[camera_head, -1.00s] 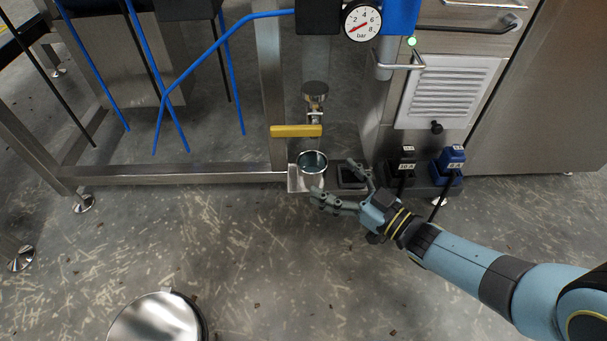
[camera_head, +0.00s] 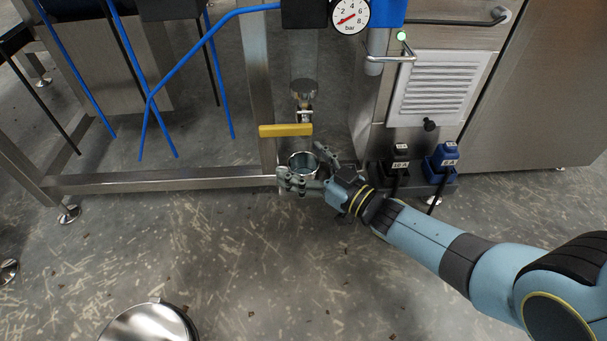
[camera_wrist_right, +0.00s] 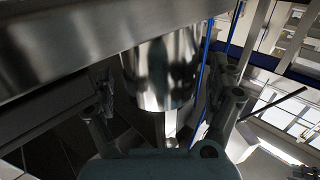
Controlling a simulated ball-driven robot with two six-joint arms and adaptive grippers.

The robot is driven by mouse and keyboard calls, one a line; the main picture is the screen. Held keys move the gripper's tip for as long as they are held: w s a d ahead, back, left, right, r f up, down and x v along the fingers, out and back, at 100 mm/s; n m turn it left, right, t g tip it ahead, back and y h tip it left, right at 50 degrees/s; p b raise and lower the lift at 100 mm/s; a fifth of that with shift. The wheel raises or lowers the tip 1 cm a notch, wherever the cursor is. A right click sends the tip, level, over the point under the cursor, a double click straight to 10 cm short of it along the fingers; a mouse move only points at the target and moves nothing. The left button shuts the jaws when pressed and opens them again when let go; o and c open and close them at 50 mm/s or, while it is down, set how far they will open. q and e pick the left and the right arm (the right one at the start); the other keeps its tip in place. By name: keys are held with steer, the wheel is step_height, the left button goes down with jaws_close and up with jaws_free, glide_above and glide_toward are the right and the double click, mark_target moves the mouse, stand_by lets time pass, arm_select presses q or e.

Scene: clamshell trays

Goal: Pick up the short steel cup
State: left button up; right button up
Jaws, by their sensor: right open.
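The short steel cup (camera_head: 303,162) stands under the valve with the yellow handle, its open rim facing up. It also shows in the right wrist view as a shiny cylinder (camera_wrist_right: 160,75) between the fingers. My right gripper (camera_head: 308,172) is open, with one finger on the near left side of the cup and the other on its right. In the wrist view the fingers (camera_wrist_right: 168,112) stand apart on both sides of the cup; I cannot tell whether they touch it. My left gripper is not in view.
The yellow valve handle (camera_head: 286,130) and a pipe hang just above the cup. A steel frame rail (camera_head: 170,180) runs to the left. Black (camera_head: 398,160) and blue (camera_head: 442,160) plugs stand to the right. A round steel lid (camera_head: 150,322) is at the bottom.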

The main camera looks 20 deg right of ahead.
steer(key=c, duration=1.3)
steer(key=shift+c, duration=0.2)
steer(key=shift+r, duration=0.15)
